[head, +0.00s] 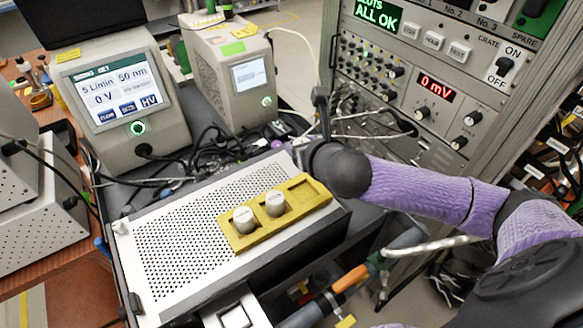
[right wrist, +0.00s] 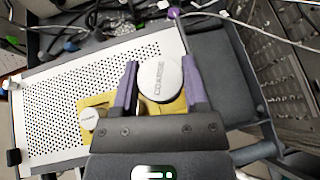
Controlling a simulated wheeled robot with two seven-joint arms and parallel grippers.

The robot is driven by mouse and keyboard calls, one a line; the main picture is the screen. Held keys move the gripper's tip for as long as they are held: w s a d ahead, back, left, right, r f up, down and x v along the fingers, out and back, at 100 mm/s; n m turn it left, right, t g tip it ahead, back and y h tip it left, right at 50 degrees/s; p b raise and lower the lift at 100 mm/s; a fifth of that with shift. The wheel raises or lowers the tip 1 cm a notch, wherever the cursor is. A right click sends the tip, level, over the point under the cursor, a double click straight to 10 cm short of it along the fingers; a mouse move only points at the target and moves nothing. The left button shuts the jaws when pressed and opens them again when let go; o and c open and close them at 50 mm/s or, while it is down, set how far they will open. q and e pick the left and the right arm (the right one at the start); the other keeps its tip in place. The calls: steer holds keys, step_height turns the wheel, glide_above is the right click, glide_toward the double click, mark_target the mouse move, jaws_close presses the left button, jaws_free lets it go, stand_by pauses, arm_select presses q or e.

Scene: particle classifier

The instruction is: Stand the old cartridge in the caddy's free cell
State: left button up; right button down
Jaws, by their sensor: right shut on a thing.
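The yellow caddy (head: 241,241) lies on a perforated white-topped box. Two white-capped cartridges, one (head: 243,219) and another (head: 275,203), stand in its left and middle cells. Its right cell (head: 306,193) looks empty. My right gripper (head: 302,152) is behind the caddy's right end, mostly hidden by my wrist. In the right wrist view my right gripper (right wrist: 160,80) is shut on a round white cartridge (right wrist: 162,82) marked COARSE. The caddy (right wrist: 93,101) shows below it, with one small white cap (right wrist: 88,119) at left. My left gripper is out of view.
The perforated box (head: 175,250) has free room left of the caddy. Two instruments with screens, one (head: 115,90) at left and one (head: 232,75) in the middle, stand behind it among cables. A rack (head: 430,90) stands at the back right.

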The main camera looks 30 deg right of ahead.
steer(key=f+b, duration=0.1)
steer(key=f, duration=0.2)
steer(key=f+b, duration=0.2)
steer(key=f, duration=0.2)
steer(key=f+b, duration=0.1)
steer(key=f, duration=0.3)
steer(key=shift+s+d+f, duration=0.1)
steer(key=shift+s+d, duration=0.05)
steer(key=shift+d, duration=0.15)
steer(key=shift+r, duration=0.2)
steer(key=shift+f, duration=0.1)
steer(key=shift+c, duration=2.4)
jaws_free()
steer(key=o, duration=0.4)
